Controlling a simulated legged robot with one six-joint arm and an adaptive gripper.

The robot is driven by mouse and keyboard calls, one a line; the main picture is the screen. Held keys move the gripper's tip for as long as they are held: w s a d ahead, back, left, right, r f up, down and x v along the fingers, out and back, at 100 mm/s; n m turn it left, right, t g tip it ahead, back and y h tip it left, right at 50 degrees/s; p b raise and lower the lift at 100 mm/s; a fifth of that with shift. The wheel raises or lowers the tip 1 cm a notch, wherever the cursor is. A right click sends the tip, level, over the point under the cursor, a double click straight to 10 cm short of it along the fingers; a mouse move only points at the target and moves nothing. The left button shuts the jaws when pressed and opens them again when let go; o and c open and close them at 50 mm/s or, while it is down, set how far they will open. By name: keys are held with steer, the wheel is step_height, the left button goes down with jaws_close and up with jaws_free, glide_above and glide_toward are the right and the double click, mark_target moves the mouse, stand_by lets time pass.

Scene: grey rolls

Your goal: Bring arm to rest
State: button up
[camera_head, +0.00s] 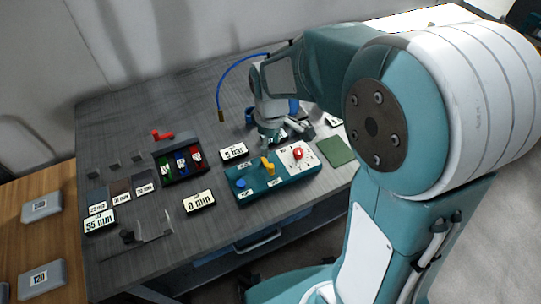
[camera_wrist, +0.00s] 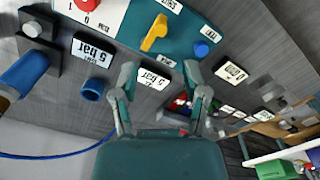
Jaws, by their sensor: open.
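My arm, in teal and white, reaches from the right over the grey table (camera_head: 120,140) in the head view. My gripper (camera_head: 275,143) is above the table, just behind a teal control panel (camera_head: 245,190). The panel carries a yellow lever (camera_head: 268,166), a blue knob (camera_head: 241,183) and a red knob (camera_head: 298,153) on a white plate. My arm hides part of the table's right side.
A box (camera_head: 180,165) with red, green and blue pieces stands left of the panel. A blue hose (camera_head: 232,68) arches behind my gripper. Grey cases (camera_head: 42,205) lie on a wooden surface at left.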

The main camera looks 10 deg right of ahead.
step_height(320, 180, up, 2)
steer(key=shift+r, duration=0.2)
stand_by(0.4)
steer(key=s+d+r+m+t, duration=0.2)
steer(key=s+r+m, duration=0.3)
steer(key=s, duration=0.3)
steer(key=s+d+r+m+t, duration=0.3)
steer(key=s+d+r+m, duration=0.1)
steer(key=s, duration=0.4)
step_height(320, 180, up, 2)
steer(key=shift+d+m+t, duration=0.3)
steer(key=shift+m, duration=0.3)
